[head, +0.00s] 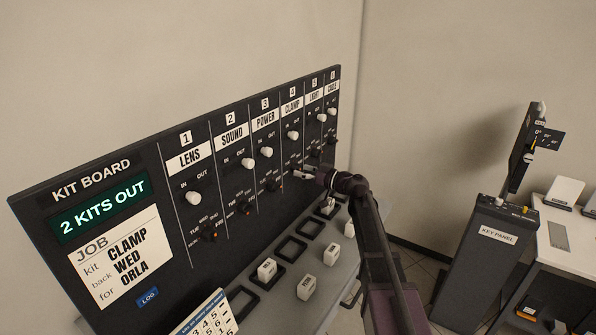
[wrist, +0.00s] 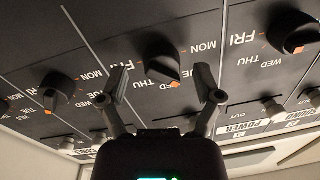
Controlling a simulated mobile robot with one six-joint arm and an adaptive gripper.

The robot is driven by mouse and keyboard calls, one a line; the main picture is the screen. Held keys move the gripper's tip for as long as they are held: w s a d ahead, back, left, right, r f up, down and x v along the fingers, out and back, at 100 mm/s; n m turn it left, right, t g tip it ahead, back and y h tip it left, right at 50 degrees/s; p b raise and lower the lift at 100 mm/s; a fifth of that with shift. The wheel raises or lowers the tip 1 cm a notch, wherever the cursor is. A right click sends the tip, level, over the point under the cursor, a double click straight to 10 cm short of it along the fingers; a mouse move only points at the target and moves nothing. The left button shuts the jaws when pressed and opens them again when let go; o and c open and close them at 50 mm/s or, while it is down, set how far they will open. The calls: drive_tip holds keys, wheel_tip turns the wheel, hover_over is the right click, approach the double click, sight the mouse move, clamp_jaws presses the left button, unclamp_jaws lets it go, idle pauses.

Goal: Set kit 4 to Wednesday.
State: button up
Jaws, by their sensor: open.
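The kit board (head: 150,215) stands along the left in the head view; kit 4 is marked CLAMP (head: 292,107), and its white IN/OUT knob (head: 292,135) is above my gripper. My gripper (head: 312,173) is at the lower part of the kit 4 column. In the wrist view, upside down, the fingers (wrist: 167,84) are open, one on each side of a black day dial (wrist: 160,62), which appears to be kit 4's. They look clear of it. Its orange mark points down and slightly right, near TUE; the exact day is unclear and WED is partly hidden.
Neighbouring day dials sit on the right (wrist: 293,35) and left (wrist: 58,88). A job card (head: 122,258) reads CLAMP, WED, ORLA. A ledge below holds white name blocks (head: 307,287) and square frames. A key panel (head: 497,232) stands at the right.

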drive_tip(key=shift+w+a, duration=0.2)
drive_tip(key=shift+a, duration=0.2)
